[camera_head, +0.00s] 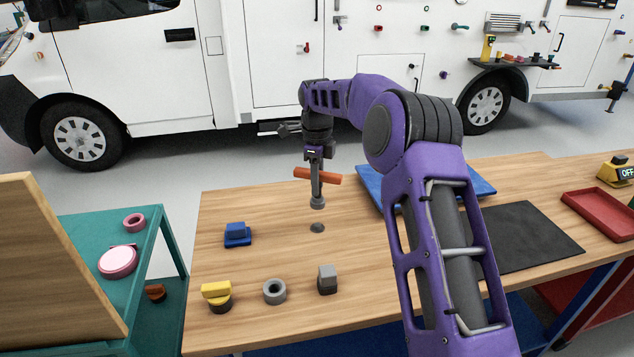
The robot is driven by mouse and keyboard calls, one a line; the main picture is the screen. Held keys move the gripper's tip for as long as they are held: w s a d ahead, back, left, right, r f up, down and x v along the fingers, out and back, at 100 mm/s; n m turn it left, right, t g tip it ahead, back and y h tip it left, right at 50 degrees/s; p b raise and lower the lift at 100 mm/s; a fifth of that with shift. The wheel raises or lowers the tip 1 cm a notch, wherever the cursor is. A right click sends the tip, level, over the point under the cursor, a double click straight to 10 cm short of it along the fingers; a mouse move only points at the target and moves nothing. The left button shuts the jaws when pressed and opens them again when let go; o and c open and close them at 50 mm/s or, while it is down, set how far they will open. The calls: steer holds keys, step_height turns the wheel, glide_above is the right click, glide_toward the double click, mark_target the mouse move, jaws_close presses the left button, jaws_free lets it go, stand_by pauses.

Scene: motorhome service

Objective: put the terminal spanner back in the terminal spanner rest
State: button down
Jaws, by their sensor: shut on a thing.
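The terminal spanner, seemingly the T-shaped tool with an orange cross handle (328,178) and a grey shaft with a wider socket end, hangs upright over the wooden table. My gripper (315,162) points down and is shut on it at the handle; the fingertips are small and partly hidden by the tool. Below the socket end is a small dark grey round piece (317,228) on the table top, perhaps the terminal spanner rest. A gap of bare wood shows between the two. I cannot tell whether they line up in depth.
A blue block (236,234), a yellow-topped knob (217,296), a grey ring (274,291) and a grey block (327,279) stand around on the table (220,265). My purple arm covers part of a blue tray (480,186) and a dark mat (530,237). A red tray (598,213) lies right.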

mark_target(317, 200)
steer(key=shift+f+b, duration=1.45)
steer(key=shift+f, duration=1.35)
steer(key=shift+f, duration=0.2)
steer(key=shift+f+b, duration=0.3)
steer(key=shift+f, duration=0.8)
steer(key=c, duration=0.6)
jaws_free()
